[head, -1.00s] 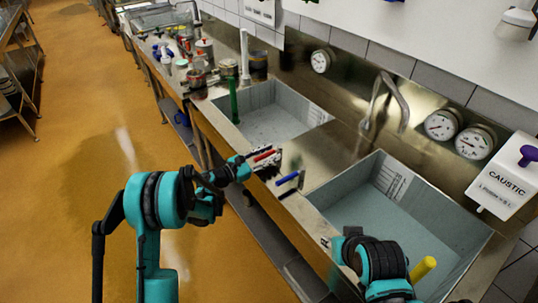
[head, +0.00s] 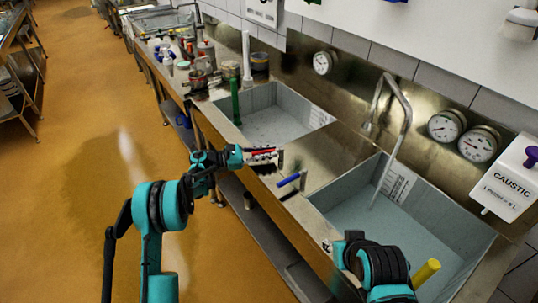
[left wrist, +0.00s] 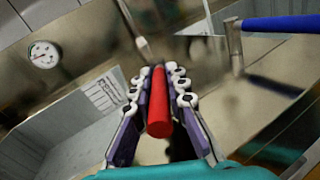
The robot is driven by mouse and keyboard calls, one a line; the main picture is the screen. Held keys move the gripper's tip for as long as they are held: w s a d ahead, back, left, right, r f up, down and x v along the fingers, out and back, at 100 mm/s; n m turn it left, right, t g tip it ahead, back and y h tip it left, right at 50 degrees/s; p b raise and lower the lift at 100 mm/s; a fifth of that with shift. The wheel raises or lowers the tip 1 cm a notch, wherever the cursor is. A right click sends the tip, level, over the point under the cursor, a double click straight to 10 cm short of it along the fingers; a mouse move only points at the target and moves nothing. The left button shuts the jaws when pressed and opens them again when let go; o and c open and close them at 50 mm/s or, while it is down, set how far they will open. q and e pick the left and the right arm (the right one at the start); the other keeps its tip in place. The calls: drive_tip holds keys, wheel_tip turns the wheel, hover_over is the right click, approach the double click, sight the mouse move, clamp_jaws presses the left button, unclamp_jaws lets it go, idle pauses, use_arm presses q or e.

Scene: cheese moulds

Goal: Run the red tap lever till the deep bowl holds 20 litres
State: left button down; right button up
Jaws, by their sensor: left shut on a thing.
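The red tap lever (head: 262,150) sticks out at the counter's front edge between the two basins. My left gripper (head: 266,156) is shut on it; in the left wrist view the red lever (left wrist: 159,103) lies between the two finger pads. The steel spout (head: 408,108) arches over the right basin (head: 345,215), and a thin pale stream runs down from it into that basin. The basin's floor looks smooth and blue-grey; I cannot read the level. A white scale plate (head: 397,184) is on its back wall. My right gripper's fingers are not visible, only part of that arm.
A blue lever (head: 290,180) sits just right of the red one. A second basin (head: 270,118) with a green pipe (head: 235,102) lies to the left. A yellow pipe (head: 426,272) stands in the right basin. Gauges (head: 445,126) and a caustic dispenser (head: 510,180) are on the wall.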

use_arm(q)
drive_tip(key=c, duration=1.5)
unclamp_jaws()
drive_tip(key=v, duration=1.2)
